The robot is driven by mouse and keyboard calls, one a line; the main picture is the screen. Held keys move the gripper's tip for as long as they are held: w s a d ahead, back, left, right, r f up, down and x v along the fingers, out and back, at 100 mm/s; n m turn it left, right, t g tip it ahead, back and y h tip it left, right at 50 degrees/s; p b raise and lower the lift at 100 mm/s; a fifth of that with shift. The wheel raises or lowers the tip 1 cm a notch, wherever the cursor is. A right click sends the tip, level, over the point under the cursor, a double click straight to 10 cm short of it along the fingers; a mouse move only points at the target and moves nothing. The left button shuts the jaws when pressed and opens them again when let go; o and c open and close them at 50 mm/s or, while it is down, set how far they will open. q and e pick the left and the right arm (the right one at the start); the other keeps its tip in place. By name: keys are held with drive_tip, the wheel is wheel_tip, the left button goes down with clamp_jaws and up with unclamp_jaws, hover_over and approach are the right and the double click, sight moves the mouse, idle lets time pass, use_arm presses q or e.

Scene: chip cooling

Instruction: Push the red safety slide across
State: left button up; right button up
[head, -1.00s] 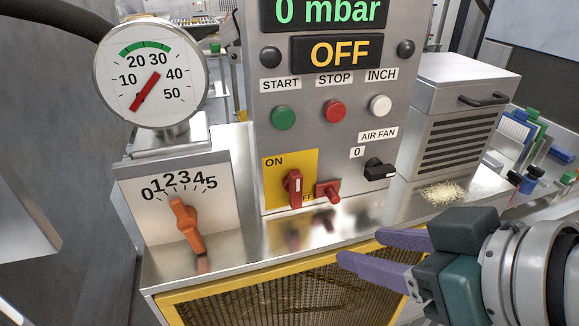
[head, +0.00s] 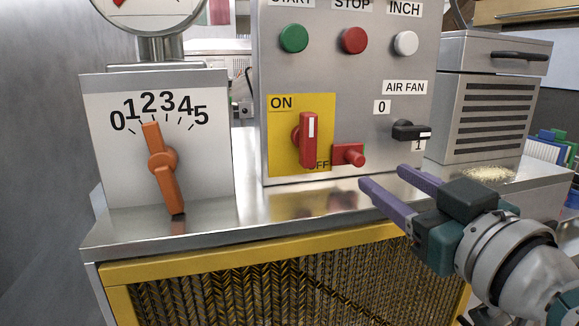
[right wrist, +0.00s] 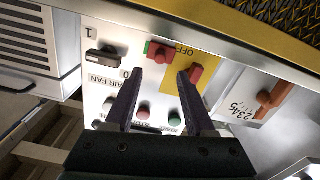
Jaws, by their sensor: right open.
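The red safety slide (head: 348,154) is a small red block with a round knob, low on the grey control panel, just right of the yellow ON/OFF plate (head: 284,155). It also shows in the right wrist view (right wrist: 160,53), with a strip of green beside it. A red rotary handle (head: 308,140) stands upright on the yellow plate, pointing towards ON. My right gripper (head: 386,179) is open and empty, in front of the panel, below and right of the slide and apart from it. In the right wrist view its fingers (right wrist: 160,73) point towards the slide. My left gripper is out of view.
A black air fan knob (head: 408,131) sticks out right of the slide. The START (head: 293,38), STOP (head: 354,40) and INCH (head: 405,43) buttons are above. An orange dial lever (head: 162,165) stands left. Pale crumbs (head: 489,173) lie on the steel ledge (head: 255,222).

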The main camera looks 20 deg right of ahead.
sight(360, 162)
drive_tip(key=w, duration=0.7)
drive_tip(key=shift+d, duration=0.15)
clamp_jaws()
idle(1.2)
